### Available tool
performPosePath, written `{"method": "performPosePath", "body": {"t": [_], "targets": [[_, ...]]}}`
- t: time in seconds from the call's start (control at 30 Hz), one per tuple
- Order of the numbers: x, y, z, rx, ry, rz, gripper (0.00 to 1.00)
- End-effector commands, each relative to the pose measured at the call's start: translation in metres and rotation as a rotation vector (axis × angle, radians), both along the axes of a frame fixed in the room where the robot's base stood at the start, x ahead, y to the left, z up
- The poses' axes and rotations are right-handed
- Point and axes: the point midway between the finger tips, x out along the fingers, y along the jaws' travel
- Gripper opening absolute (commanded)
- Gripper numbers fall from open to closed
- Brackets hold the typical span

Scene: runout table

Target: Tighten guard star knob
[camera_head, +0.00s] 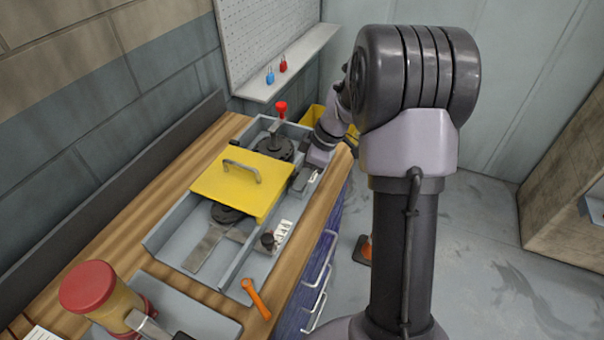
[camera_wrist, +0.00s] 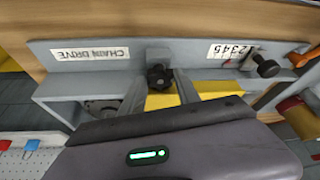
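The black star knob (camera_wrist: 160,77) sits on a small grey bracket on the machine's side wall in the wrist view. My gripper (camera_wrist: 160,80) has its two grey fingers apart, one on each side of the knob; whether they touch it I cannot tell. In the head view my gripper (camera_head: 302,180) is at the right side of the yellow guard (camera_head: 228,190), and the star knob is hidden there. The guard lies flat across the grey trough (camera_head: 205,283) with its handle up. Part of the guard (camera_wrist: 215,88) shows behind my fingers in the wrist view.
A black round knob (camera_head: 267,241) stands by a numbered scale (camera_head: 283,233). Red and blue padlocks (camera_head: 270,76) hang at the shelf.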

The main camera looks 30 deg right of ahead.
Motion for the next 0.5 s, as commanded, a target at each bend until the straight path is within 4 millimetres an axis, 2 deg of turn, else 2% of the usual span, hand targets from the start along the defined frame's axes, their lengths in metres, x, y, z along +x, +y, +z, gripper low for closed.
{"method": "performPosePath", "body": {"t": [0.03,0.13,0.17,0.5], "targets": [[-0.0002,0.0001,0.0000,0.000,0.000,0.000,0.21],[-0.0001,0.0002,0.0001,0.001,0.001,0.000,0.01],[-0.0001,0.0002,0.0001,0.001,0.001,0.000,0.00],[-0.0005,0.0009,-0.0023,0.000,-0.001,-0.082,0.00]]}}
